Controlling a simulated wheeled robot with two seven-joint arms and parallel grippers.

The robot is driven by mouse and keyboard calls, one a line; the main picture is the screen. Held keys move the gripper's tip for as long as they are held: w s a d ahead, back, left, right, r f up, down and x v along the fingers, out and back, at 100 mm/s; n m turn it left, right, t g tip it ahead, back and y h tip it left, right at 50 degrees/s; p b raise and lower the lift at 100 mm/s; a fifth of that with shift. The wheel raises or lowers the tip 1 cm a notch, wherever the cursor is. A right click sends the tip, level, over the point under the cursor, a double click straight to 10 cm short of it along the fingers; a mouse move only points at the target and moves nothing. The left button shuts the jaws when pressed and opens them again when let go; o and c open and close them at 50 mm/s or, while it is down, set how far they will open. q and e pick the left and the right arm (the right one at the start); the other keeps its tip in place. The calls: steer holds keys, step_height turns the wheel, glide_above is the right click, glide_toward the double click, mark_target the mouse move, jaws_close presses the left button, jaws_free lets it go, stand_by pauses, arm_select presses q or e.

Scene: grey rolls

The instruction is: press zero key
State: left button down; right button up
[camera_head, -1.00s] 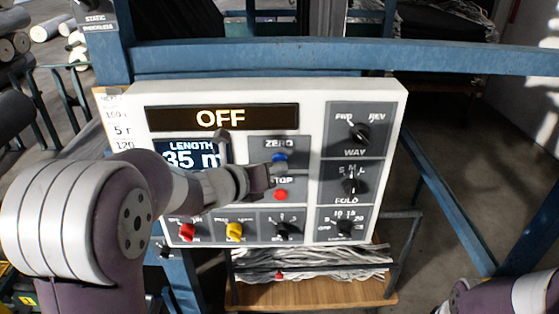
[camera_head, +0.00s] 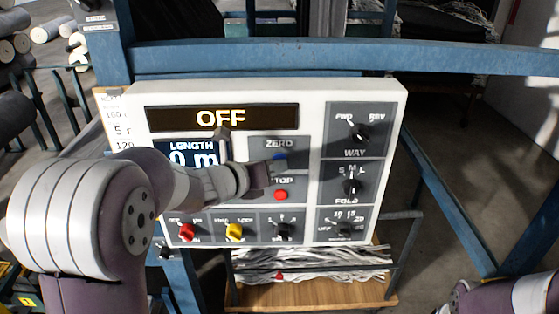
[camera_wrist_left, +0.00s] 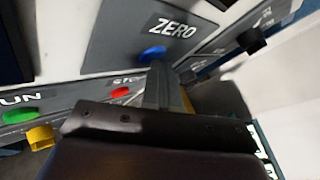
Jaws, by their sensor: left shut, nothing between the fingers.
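The white control panel (camera_head: 225,93) stands upright in front of me. Its top display (camera_head: 220,118) reads OFF, and the length display (camera_head: 192,158) shows 0 m, partly hidden by my arm. The blue zero key (camera_head: 279,156) sits under the ZERO label; it also shows in the left wrist view (camera_wrist_left: 152,53). My left gripper (camera_head: 284,167) is shut and empty. Its fingertips are right at the lower side of the blue key; I cannot tell whether they touch it. In the left wrist view the shut fingers (camera_wrist_left: 157,75) point at the key. My right gripper is not in view.
The red stop button (camera_head: 281,195) is just below my left fingertips. A blue frame beam (camera_head: 340,58) runs behind the panel.

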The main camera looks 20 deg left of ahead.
arm_select(q)
steer(key=shift+s, duration=0.1)
steer(key=shift+s+d+b, duration=0.25)
steer(key=shift+s+b, duration=0.25)
steer(key=shift+s, duration=0.2)
steer(key=s+b, duration=0.1)
steer(key=s, duration=0.1)
steer(key=s+d, duration=0.1)
steer(key=s, duration=0.1)
steer(key=shift+s+d+b, duration=0.15)
steer(key=shift+s+b, duration=0.2)
stand_by(0.4)
